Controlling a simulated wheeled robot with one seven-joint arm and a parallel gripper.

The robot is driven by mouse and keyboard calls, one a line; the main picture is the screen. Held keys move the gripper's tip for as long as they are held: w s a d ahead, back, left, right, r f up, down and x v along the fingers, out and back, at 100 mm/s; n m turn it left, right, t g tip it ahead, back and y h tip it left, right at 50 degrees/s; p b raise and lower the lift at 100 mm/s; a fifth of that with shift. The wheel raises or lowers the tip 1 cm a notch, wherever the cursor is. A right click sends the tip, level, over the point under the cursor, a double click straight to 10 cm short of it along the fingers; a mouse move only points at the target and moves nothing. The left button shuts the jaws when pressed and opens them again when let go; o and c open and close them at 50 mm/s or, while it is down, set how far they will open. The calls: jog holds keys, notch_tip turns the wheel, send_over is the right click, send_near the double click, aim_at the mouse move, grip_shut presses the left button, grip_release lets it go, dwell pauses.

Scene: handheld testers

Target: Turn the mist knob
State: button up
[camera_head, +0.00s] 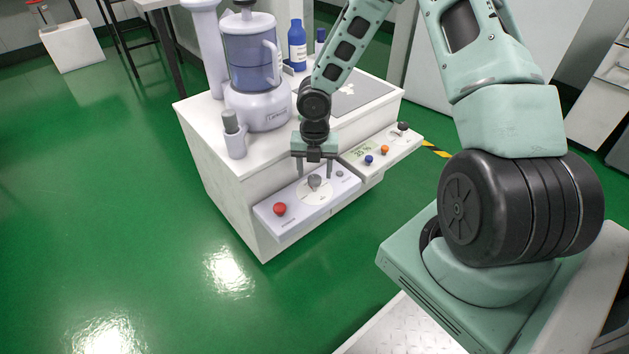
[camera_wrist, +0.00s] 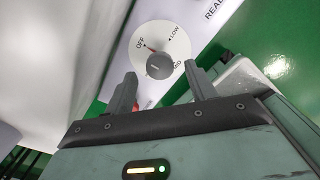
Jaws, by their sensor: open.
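The grey mist knob (camera_head: 314,181) sits on a round white dial on the left front panel. In the wrist view the knob (camera_wrist: 159,66) shows with OFF and LOW marks around it, and a small red pointer mark lies toward OFF. My gripper (camera_head: 314,173) points down over the panel, fingers apart, one on each side of the knob in the picture. In the wrist view my gripper (camera_wrist: 160,72) is open and empty, with the knob between and beyond the fingertips. I cannot tell the exact gap between fingers and knob.
A red button (camera_head: 280,209) is on the same panel, left of the knob. The right panel has a display (camera_head: 363,153), a blue button (camera_head: 369,160), an orange button (camera_head: 385,150) and a black knob (camera_head: 403,127). A blender-like machine (camera_head: 262,108) and a blue bottle (camera_head: 297,45) stand behind.

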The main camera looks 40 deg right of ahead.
jog(key=shift+f, duration=0.95)
jog(key=c, duration=1)
